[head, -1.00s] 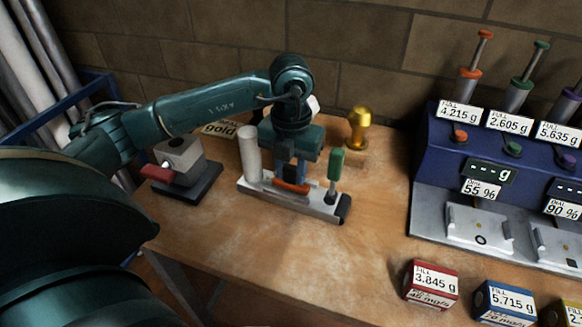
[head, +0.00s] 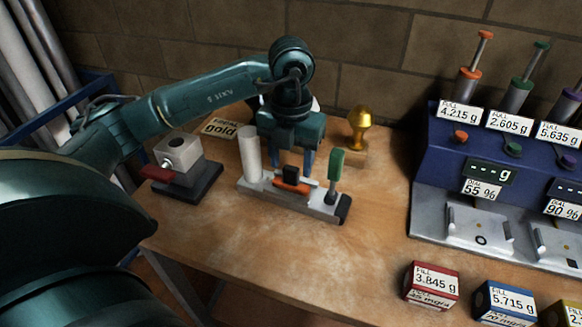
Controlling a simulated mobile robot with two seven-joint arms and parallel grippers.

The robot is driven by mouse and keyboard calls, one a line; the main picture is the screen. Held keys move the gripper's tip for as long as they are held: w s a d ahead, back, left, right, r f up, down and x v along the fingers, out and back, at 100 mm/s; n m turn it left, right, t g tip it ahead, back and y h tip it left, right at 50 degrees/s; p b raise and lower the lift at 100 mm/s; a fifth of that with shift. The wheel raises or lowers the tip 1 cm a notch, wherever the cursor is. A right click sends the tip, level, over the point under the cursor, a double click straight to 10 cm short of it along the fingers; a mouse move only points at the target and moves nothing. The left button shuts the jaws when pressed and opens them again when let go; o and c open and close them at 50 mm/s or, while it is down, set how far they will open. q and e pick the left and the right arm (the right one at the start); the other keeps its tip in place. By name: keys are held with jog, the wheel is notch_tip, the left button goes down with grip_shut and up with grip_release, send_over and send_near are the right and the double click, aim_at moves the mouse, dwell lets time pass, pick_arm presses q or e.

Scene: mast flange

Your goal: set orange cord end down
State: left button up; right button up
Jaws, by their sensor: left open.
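The orange piece (head: 291,187), which I take for the orange cord end, lies on the pale metal holder (head: 322,207) with a black block (head: 290,175) on top. No cord can be made out. My left gripper (head: 292,168) is open, pointing down just above and behind the orange piece. Its two blue fingers stand apart and hold nothing. A white cylinder (head: 250,153) stands at the holder's left end and a green-handled tool (head: 335,172) at its right. My right gripper is not in view.
A grey block with a red lever (head: 180,157) stands left on a dark base. A gold stamp (head: 359,128) and a gold label (head: 221,128) are behind. A blue dispenser (head: 436,158) and small labelled boxes (head: 430,287) are right. The table front is clear.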

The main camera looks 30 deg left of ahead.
aim_at(291, 168)
pick_arm(q)
notch_tip(291, 168, up, 10)
jog(key=shift+f+p, duration=0.25)
jog(key=shift+p, duration=0.1)
